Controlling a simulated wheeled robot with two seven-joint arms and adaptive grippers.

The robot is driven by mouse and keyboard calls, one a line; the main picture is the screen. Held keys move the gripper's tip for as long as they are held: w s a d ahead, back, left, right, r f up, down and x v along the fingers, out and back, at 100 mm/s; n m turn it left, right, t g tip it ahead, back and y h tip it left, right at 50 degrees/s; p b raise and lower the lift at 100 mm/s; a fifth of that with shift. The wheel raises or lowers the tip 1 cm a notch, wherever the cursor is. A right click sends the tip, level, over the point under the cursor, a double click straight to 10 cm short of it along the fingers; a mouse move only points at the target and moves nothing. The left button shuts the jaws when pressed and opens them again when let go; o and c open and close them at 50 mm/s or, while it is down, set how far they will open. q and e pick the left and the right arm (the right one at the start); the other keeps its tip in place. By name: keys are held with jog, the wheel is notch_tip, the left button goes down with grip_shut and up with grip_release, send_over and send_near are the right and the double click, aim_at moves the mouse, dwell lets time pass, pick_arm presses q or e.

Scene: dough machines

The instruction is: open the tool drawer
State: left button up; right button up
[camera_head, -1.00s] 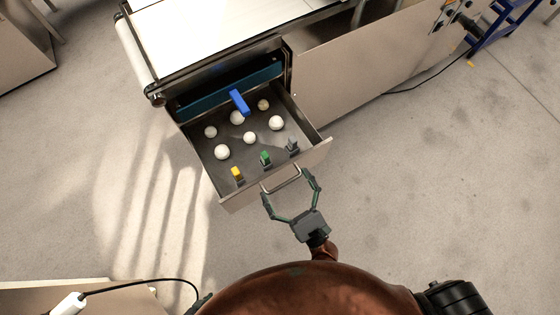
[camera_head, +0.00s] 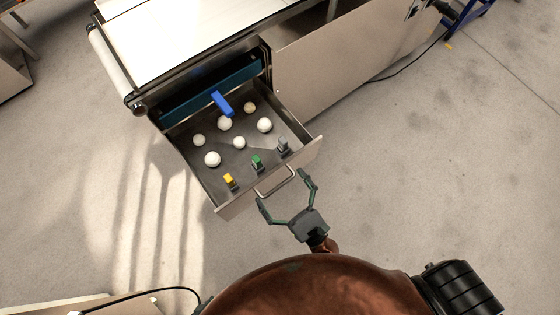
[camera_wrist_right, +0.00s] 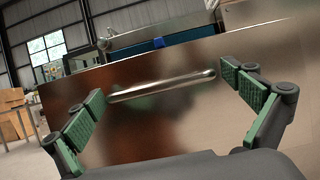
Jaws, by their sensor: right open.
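The tool drawer (camera_head: 232,198) stands pulled out from under the machine, its inside in view from above. Its bar handle (camera_head: 275,182) is on the front panel, and it also shows in the right wrist view (camera_wrist_right: 162,87). My right gripper (camera_head: 282,187) is open in front of the drawer, its fingertips on either side of the handle. In the right wrist view the green finger pads (camera_wrist_right: 170,98) stand apart with the bar between and beyond them; I cannot tell whether they touch it. My left gripper is not in view.
In the drawer lie several white balls (camera_head: 212,159), a blue item (camera_head: 221,104), and yellow (camera_head: 229,180), green (camera_head: 257,162) and grey (camera_head: 283,145) pieces. The machine cabinet (camera_head: 335,70) extends right. The floor (camera_head: 420,170) is clear at right.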

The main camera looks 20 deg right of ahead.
jog(key=v, duration=0.7)
jog(key=shift+s, duration=0.2)
dwell(0.6)
jog(key=s+a+f+n+g+y, duration=0.15)
jog(key=f+n+g, duration=0.4)
jog(key=n, duration=0.55)
jog(key=a+f+n+g+y, duration=0.15)
jog(key=f+n+g, duration=0.35)
jog(key=n, duration=0.6)
jog(key=s+d+f+n+g+h, duration=0.7)
jog(key=s+d+f+n, duration=0.4)
jog(key=s, duration=0.6)
jog(key=d+f+g, duration=0.1)
jog(key=d+f, duration=0.1)
jog(key=d, duration=0.1)
jog(key=shift+d+f+n, duration=0.3)
jog(key=shift+d, duration=0.1)
jog(key=shift+c, duration=0.4)
